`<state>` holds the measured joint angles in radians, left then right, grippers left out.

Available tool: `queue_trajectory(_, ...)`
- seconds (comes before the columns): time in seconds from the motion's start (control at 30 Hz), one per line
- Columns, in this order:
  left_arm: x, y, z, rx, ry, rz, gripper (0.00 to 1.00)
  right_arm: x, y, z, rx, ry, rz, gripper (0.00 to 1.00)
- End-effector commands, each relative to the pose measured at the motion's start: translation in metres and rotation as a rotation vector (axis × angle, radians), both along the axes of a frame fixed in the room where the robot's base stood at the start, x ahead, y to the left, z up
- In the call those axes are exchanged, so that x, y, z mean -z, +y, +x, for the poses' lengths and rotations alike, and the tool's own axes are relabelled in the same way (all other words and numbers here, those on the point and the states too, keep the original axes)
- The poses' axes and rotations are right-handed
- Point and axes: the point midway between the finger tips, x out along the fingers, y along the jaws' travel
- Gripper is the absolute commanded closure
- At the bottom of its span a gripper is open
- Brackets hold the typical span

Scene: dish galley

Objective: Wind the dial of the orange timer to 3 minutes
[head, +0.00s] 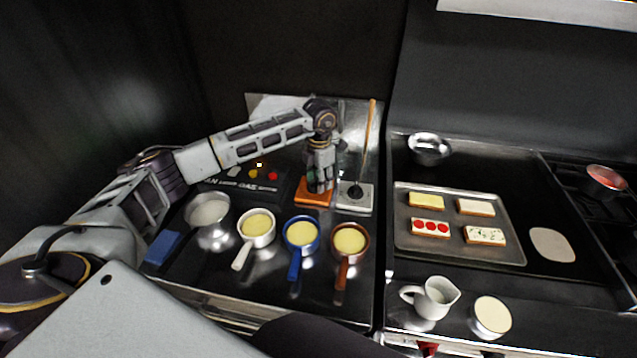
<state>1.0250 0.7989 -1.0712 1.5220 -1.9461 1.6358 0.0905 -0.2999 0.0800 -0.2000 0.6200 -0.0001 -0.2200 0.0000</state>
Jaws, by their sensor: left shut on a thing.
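The orange timer (313,197) stands on the left metal counter, behind the row of small pans. Its orange base shows, and its dial is mostly hidden under my left gripper. My left gripper (319,184) points down onto the top of the timer and is shut on the dial. The timer's pointer and scale cannot be read at this size. A second, white timer (355,196) with a dark dial stands just right of the orange one, with a gap between them. My right gripper is not in view.
Pans with white (257,228), blue (301,235) and brown (350,241) handles stand in front of the timers. A wooden stick (368,135) rises behind the white timer. A tray (508,246) of toasts, a jug (433,297) and a bowl (428,149) are right.

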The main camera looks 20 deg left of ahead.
Motion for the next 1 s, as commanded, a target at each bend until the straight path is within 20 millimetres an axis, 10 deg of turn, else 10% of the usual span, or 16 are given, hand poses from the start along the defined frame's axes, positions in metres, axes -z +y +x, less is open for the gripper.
queue_trajectory(0.83,-0.0002,-0.0021,-0.0018,0.164,0.001,0.001,0.81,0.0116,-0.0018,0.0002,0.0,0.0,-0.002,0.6)
queue_trajectory(0.87,-0.0001,-0.0021,-0.0018,0.164,0.001,0.001,0.54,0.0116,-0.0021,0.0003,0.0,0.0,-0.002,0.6)
queue_trajectory(1.0,-0.0001,-0.0021,-0.0018,0.163,0.001,0.001,0.36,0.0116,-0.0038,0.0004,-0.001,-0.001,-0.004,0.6)
